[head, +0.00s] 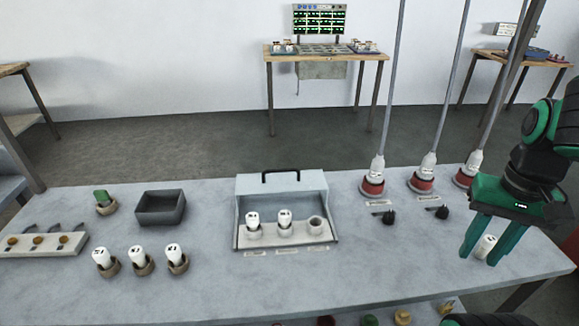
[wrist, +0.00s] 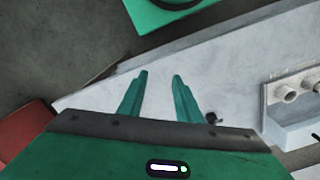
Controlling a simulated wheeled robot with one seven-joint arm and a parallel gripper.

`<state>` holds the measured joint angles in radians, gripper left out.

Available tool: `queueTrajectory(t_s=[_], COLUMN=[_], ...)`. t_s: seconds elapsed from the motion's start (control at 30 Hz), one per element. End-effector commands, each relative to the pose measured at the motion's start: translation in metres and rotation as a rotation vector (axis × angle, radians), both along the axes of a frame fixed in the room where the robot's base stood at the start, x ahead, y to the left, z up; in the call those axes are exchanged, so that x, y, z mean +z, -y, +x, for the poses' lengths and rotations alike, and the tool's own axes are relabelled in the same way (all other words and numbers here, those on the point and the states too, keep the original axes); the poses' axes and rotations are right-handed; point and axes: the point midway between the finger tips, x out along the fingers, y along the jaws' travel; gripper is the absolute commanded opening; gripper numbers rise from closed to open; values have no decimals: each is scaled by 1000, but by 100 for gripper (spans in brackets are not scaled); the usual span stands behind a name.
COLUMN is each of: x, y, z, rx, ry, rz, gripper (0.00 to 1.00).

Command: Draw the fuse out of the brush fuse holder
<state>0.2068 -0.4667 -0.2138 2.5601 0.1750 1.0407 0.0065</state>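A pale fuse box (head: 327,199) with a black handle stands mid-table in the head view. Its left and middle holders each carry a white fuse: a left one (head: 252,219) and a middle one (head: 284,217). Its right holder (head: 316,226) looks empty. The labels in front are too small to read, so I cannot tell which holder is the brush one. My gripper (head: 481,258) is over the table's right end, well right of the box, fingers down and apart. In the wrist view my gripper (wrist: 160,75) is open with nothing between its fingers.
A loose white fuse-like piece (head: 486,246) shows between my fingers in the head view. Three white pieces stand in brown cups (head: 107,268) at front left, near a dark tray (head: 161,207). Red-based plugs on poles (head: 373,187) and black knobs (head: 388,216) lie between box and gripper.

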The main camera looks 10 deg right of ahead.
Motion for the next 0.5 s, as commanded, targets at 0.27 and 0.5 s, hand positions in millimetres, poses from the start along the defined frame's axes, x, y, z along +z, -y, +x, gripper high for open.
queueTrajectory(t_s=[0.27,0.5], x=[8,31], y=[-2,-23], z=[-6,60], rx=[-17,-194], ry=[13,11], rz=[-9,-69], gripper=[45,45])
